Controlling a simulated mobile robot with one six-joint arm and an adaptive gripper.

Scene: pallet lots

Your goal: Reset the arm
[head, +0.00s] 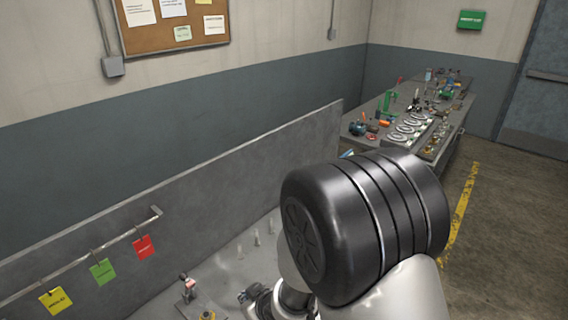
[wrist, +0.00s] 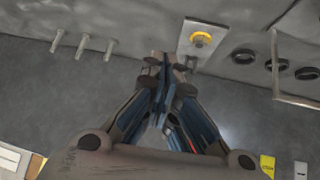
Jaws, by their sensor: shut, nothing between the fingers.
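My gripper (wrist: 166,66) shows in the wrist view with its fingers drawn together and nothing between them. Its tips point toward a grey bench surface, near a light plate with a yellow round part (wrist: 201,40). I cannot tell whether the tips touch anything. In the head view, a large dark ribbed joint of my arm (head: 365,225) fills the lower middle and hides part of the bench. The fingertips are not clear in that view.
Several upright pegs (wrist: 83,46) stand left of the gripper, and dark rings (wrist: 243,56) lie to its right. A rail with yellow, green and red tags (head: 144,246) runs along the grey panel (head: 200,195). A cluttered workbench (head: 398,98) stands behind; open floor (head: 515,220) lies right.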

